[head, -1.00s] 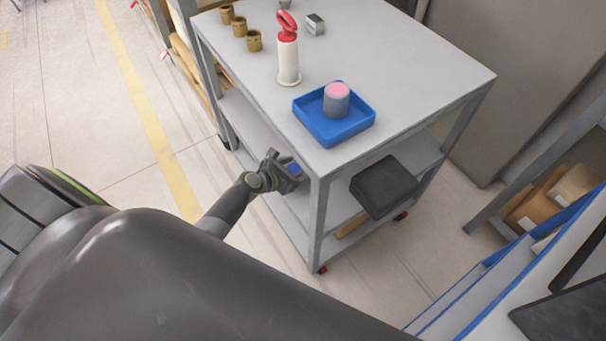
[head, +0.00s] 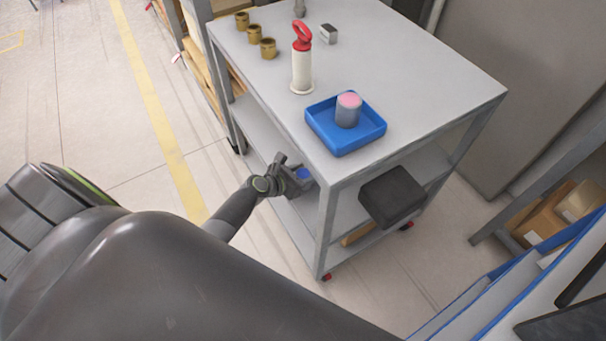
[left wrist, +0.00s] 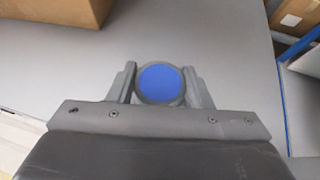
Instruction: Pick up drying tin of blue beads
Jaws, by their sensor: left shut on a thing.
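The tin of blue beads (left wrist: 160,84) shows in the left wrist view as a round grey tin with a blue top. It sits between the two fingers of my left gripper (left wrist: 160,92), which is shut on it. I cannot tell whether the tin touches the shelf. My right gripper is not in view.
The cart's top (head: 420,75) carries a blue tray (head: 374,134) with a pink-topped tin (head: 348,110), a white and red pump bottle (head: 302,68), several brass pieces (head: 268,48) and a metal block (head: 328,34). A dark box (head: 392,196) juts from the cart's near side. A corner post (head: 326,235) stands near my gripper.

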